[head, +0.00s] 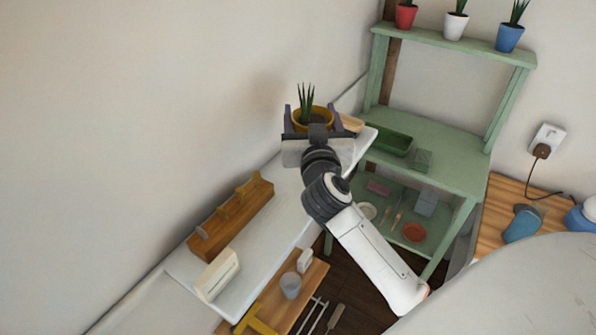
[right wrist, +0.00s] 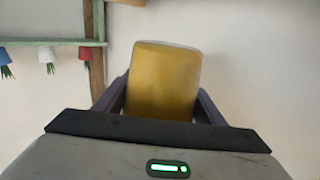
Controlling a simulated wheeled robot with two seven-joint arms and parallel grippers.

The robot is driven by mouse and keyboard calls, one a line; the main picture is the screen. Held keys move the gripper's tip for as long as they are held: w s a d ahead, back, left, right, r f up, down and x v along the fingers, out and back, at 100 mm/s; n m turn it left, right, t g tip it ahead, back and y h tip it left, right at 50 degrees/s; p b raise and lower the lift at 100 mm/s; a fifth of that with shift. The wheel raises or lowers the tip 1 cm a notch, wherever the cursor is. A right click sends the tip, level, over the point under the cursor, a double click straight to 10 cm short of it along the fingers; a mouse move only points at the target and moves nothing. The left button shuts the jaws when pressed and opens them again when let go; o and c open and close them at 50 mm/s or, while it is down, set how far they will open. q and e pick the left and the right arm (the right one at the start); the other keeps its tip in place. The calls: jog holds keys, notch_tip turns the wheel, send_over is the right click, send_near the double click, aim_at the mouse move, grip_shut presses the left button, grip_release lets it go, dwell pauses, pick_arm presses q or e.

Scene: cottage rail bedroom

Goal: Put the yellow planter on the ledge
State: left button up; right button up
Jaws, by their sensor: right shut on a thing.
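The yellow planter (head: 326,114) holds a spiky green plant and is in my right gripper (head: 312,118), whose purple fingers stand on both sides of it. In the right wrist view the planter (right wrist: 162,80) sits between the two fingers (right wrist: 160,102). The planter appears over the far end of the white ledge (head: 255,245) along the left wall; whether it touches the ledge is hidden by the gripper. My left gripper is in neither view.
On the ledge are a wooden rail block (head: 232,217), a cream box (head: 216,275) and a wooden piece (head: 352,122) close to the gripper. A green shelf unit (head: 440,150) stands to the right, with red (head: 405,16), white (head: 455,26) and blue (head: 509,37) planters on top.

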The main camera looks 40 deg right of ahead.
notch_tip(320, 180, down, 9)
jog(key=b, duration=0.3)
jog(key=shift+f+b, duration=0.1)
jog(key=shift+b, duration=0.25)
jog(key=o, duration=1.1)
jog(key=p+v, duration=0.1)
jog(key=v, duration=1.1)
